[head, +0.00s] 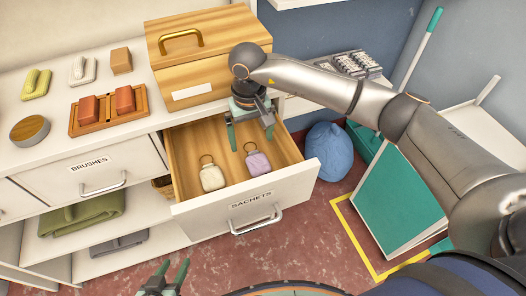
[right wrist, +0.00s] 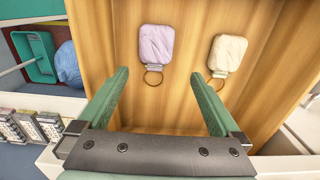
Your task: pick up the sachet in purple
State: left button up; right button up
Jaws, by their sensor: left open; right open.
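The purple sachet (head: 258,163) lies flat in the open sachets drawer (head: 184,160), with its metal ring towards the back. It also shows in the right wrist view (right wrist: 156,44), between and beyond the fingertips. A cream sachet (head: 212,178) lies to its left in the head view, and to its right in the right wrist view (right wrist: 228,52). My right gripper (head: 250,136) is open and empty above the drawer, its green fingers apart from both sachets. My left gripper (head: 166,274) is open and empty at the bottom of the head view, outside the drawer.
A wooden box (head: 205,52) with a brass handle stands on the counter behind the drawer. A wooden tray (head: 75,127) with brown blocks is to its left. A blue bag (head: 327,150) and teal dustpan (head: 365,145) are right of the drawer.

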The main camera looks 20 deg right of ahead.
aim_at(256, 157)
jog(key=shift+w, duration=0.1)
jog(key=shift+d+f, duration=0.1)
jog(key=shift+f, duration=0.05)
jog(key=f, duration=0.7)
jog(key=shift+s+d, duration=0.25)
jog(key=shift+d, duration=0.05)
jog(key=c, duration=1.4)
